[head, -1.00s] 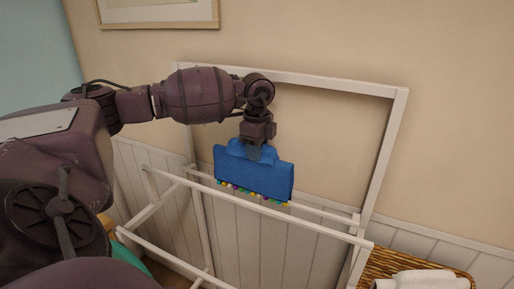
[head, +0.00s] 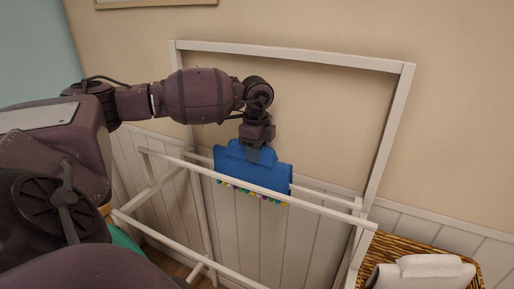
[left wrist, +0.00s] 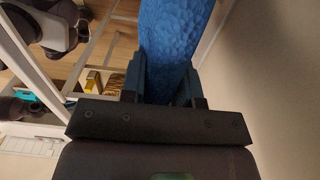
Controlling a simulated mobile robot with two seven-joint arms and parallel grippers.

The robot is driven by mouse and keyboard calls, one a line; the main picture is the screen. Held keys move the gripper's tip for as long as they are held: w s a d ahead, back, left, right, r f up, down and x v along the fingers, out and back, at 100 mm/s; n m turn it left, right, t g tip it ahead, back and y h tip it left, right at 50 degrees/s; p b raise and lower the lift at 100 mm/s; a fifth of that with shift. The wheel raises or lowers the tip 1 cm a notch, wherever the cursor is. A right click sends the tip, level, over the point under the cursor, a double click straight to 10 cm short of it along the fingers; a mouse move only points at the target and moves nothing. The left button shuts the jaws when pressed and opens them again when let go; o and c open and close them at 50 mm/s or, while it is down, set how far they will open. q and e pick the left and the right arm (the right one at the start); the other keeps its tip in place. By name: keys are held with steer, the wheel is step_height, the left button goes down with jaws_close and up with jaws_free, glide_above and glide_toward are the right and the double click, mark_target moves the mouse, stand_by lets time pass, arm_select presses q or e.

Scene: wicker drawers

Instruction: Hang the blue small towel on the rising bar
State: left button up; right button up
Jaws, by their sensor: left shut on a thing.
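The blue small towel (head: 240,167) hangs folded from my left gripper (head: 254,153), with a row of coloured pompoms along its lower edge. My left gripper is shut on its upper edge. The left wrist view shows the blue cloth (left wrist: 172,45) between the two fingers (left wrist: 162,85). The white drying rack (head: 390,135) stands against the wall. In the head view, its front bar (head: 300,205) crosses in front of the towel's lower part, and the towel is behind that bar. I cannot tell whether they touch. My right gripper is not in view.
A wicker drawer unit (head: 395,252) with a folded white towel (head: 420,275) on top stands at the lower right. The wall with white panelling (head: 275,245) is close behind the rack. A picture frame (head: 155,3) hangs at the top.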

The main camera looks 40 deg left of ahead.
mark_target(256, 166)
arm_select(q)
steer(key=shift+f, duration=0.7)
steer(key=shift+f+b, duration=0.6)
steer(key=shift+f, duration=0.2)
steer(key=shift+f+b, duration=0.4)
steer(key=shift+f, duration=0.65)
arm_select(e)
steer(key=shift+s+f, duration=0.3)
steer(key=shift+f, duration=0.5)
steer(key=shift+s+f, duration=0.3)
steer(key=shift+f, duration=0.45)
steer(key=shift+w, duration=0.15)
arm_select(q)
steer(key=o, duration=1)
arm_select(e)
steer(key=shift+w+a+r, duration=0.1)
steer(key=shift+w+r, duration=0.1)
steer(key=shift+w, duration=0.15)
arm_select(q)
steer(key=shift+o, duration=0.2)
